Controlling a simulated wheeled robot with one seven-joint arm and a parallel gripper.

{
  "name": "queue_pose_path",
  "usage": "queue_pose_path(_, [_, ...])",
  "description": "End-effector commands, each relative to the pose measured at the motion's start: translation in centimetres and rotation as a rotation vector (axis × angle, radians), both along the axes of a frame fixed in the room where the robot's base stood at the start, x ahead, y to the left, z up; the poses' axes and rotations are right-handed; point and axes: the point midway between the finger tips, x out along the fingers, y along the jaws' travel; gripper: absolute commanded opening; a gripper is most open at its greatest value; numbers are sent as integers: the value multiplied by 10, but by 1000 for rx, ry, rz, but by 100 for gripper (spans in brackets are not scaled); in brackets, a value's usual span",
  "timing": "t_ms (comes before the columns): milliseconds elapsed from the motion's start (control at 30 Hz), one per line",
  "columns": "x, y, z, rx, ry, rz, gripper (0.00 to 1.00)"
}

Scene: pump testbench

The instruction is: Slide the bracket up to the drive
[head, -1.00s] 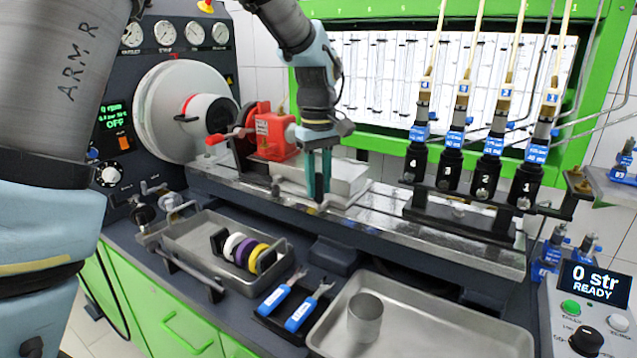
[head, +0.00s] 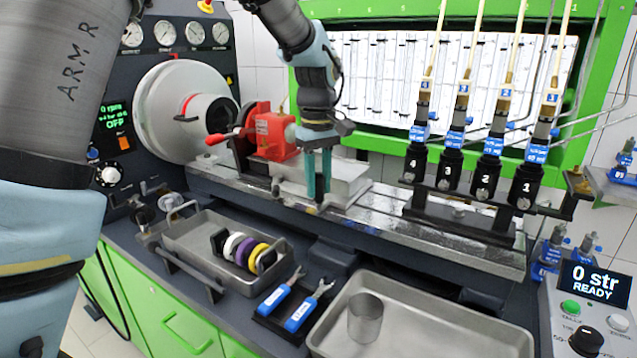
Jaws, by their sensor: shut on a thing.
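The bracket (head: 347,183) is a grey metal block on the bench rail, with a red pump (head: 274,137) at its left end. The drive (head: 207,122) is the large pale round housing with a dark centre, left of the pump. The pump's dark disc sits close to the drive's face; I cannot tell whether they touch. My gripper (head: 319,190) points down with teal fingers at the front of the bracket. It is shut on a small part there, mostly hidden by the fingers.
The rail (head: 440,240) runs right to a rack of black-based injectors (head: 484,178). In front are a tray (head: 185,236) with coloured rings (head: 240,250), two blue-handled wrenches (head: 300,315) and a larger tray (head: 430,330) with a metal cup (head: 365,318).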

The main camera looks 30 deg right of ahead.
Motion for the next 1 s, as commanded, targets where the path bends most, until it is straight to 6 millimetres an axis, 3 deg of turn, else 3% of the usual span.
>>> queue_pose_path(133, [18, 10, 1, 1, -1, 7, 0])
queue_pose_path(333, [66, 35, 2, 2, -3, 12, 0])
queue_pose_path(500, [93, 49, 1, 2, -4, 6, 0])
queue_pose_path(867, [98, 52, 0, 1, -3, 2, 0])
queue_pose_path(900, [98, 52, 0, 1, -3, 2, 32])
queue_pose_path(1000, [98, 52, 0, 1, -2, 2, 43])
